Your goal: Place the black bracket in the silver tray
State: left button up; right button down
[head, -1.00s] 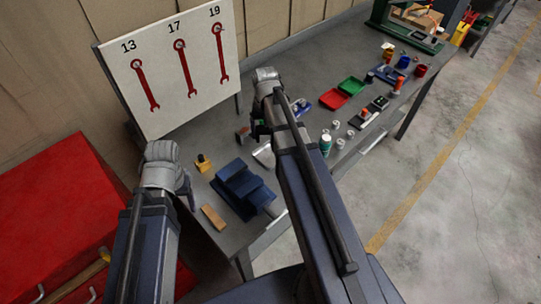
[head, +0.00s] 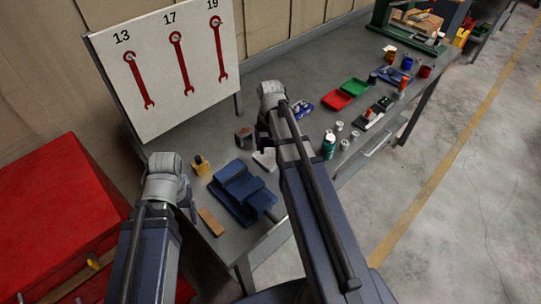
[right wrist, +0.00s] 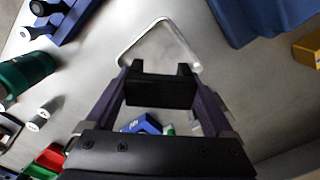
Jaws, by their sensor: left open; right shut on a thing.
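My right gripper (right wrist: 160,72) is shut on the black bracket (right wrist: 160,92), a dark block between its fingers in the right wrist view. In the head view my right gripper (head: 262,136) is over the bench, and my own arm hides most of it. The silver tray (head: 262,161) lies on the bench just nearer than this gripper, partly behind my right arm. In the right wrist view its pale rim (right wrist: 188,47) shows just beyond the fingertips. The bracket appears above the bench, beside the tray. My left gripper (head: 190,207) is open and empty at the bench's left edge, partly hidden.
A blue vise (head: 238,192) stands between my arms, with a wooden block (head: 211,222) and a yellow item (head: 200,165) near it. A green can (head: 328,145) stands right of my right arm. Red (head: 337,100) and green (head: 354,87) trays lie further back. A wrench board (head: 165,65) stands behind.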

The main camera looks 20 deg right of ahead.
aim_at(270, 158)
jog(key=shift+f+b, duration=1.8)
jog(key=shift+f, duration=0.15)
grip_release()
notch_tip(270, 158, up, 12)
jog(key=p, duration=1.2)
jog(key=shift+r, duration=0.2)
jog(key=shift+f, duration=0.15)
notch_tip(270, 158, down, 12)
jog(key=b, duration=1.2)
jog(key=shift+r, duration=0.2)
